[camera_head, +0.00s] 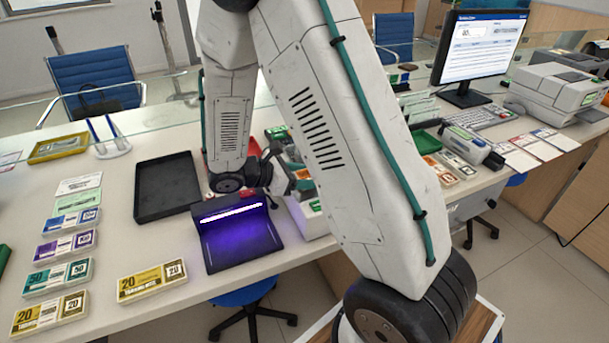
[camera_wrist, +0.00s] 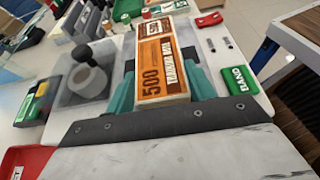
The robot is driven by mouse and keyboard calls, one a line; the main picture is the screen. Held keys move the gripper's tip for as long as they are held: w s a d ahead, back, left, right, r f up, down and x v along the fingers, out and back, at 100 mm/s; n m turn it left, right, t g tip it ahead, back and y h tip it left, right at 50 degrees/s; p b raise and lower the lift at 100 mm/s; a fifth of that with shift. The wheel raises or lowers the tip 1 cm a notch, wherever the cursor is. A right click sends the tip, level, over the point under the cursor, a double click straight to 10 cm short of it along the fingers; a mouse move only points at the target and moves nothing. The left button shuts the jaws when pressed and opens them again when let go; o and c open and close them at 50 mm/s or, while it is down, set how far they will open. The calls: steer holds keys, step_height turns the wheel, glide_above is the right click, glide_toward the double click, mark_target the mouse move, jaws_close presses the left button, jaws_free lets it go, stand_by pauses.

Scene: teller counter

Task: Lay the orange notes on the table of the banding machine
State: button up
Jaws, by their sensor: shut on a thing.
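The orange notes (camera_wrist: 163,72), a banded bundle marked 500, are between the teal fingers of my gripper (camera_wrist: 162,84) in the wrist view. My gripper is shut on them. They are over the white table of the banding machine (camera_wrist: 222,62); I cannot tell whether they touch it. A green BAND button (camera_wrist: 238,82) is on the machine to the right of the notes. A tape roll (camera_wrist: 87,78) is on the left. In the head view my arm hides most of the banding machine (camera_head: 308,218).
A lit purple lamp unit (camera_head: 238,240) stands left of the machine, with an empty black tray (camera_head: 167,187) beyond it. Yellow 20 notes (camera_head: 152,281) and several other bundles lie further left. A monitor (camera_head: 480,50) and printer (camera_head: 556,92) stand at the right.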

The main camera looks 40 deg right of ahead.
steer(key=o, duration=1.1)
steer(key=shift+r, duration=0.15)
steer(key=v, duration=1.1)
steer(key=s+a+r+m+t+y, duration=0.2)
steer(key=s+r+m+y, duration=0.4)
steer(key=s, duration=0.5)
steer(key=s+a+r+m+t+y, duration=0.2)
steer(key=s+r+m+y, duration=0.5)
steer(key=s, duration=0.4)
steer(key=shift+s+a+r+m+t, duration=0.3)
steer(key=shift+r+m+t, duration=0.3)
steer(key=shift+r+m, duration=0.35)
